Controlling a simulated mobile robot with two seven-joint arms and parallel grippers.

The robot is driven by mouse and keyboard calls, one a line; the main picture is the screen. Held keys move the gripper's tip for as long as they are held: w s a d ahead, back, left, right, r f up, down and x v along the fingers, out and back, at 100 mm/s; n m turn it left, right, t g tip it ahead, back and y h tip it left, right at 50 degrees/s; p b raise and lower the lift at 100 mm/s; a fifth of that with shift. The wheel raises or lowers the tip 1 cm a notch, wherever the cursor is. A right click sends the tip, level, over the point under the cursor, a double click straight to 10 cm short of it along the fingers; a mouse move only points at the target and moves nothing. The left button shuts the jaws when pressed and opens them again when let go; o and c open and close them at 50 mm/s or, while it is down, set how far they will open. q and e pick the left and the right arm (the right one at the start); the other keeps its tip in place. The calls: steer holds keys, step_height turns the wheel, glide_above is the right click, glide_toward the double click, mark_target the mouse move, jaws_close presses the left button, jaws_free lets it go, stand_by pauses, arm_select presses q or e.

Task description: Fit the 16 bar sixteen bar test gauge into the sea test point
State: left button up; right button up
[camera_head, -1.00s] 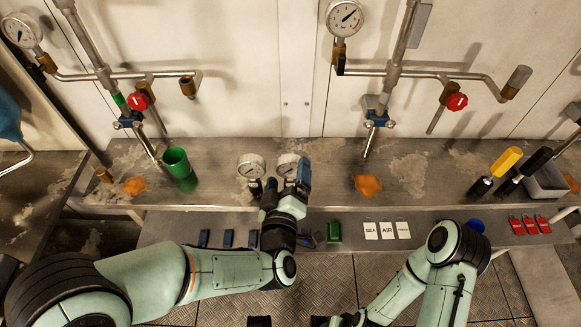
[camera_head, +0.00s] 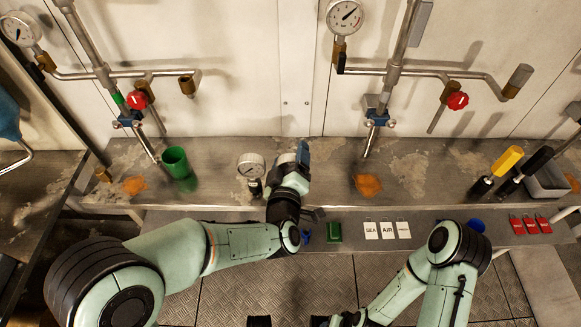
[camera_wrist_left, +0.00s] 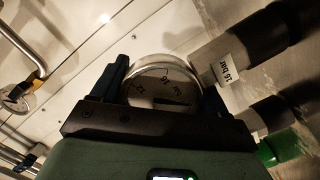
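A round white-dialled gauge (camera_wrist_left: 162,88) is between my left gripper's fingers (camera_wrist_left: 168,80) in the left wrist view; its dial reads "16 bar". A "16 bar" label (camera_wrist_left: 225,71) shows on the grey stem beside it. I cannot tell whether the fingers touch the gauge. Pipes end in brass fittings at the left panel (camera_head: 188,88) and right panel (camera_head: 515,82); neither is readably marked sea.
A green cup (camera_head: 178,168) stands at left on the bench (camera_head: 220,190). Yellow-handled (camera_head: 497,170) and black-handled tools are at right, beside a tray (camera_head: 548,182). Tags (camera_head: 371,231), a green block (camera_head: 334,232) and red tags (camera_head: 530,225) lie on the lower shelf.

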arm_select(q)
steer(key=shift+r, duration=0.15)
step_height(320, 180, up, 20)
steer(key=p, duration=0.6)
arm_select(e)
step_height(320, 180, up, 5)
steer(key=s+g, duration=0.1)
steer(key=s, duration=0.1)
steer(key=shift+s+a+r, duration=0.15)
steer(key=shift+s+a, duration=0.05)
steer(key=shift+s, duration=0.2)
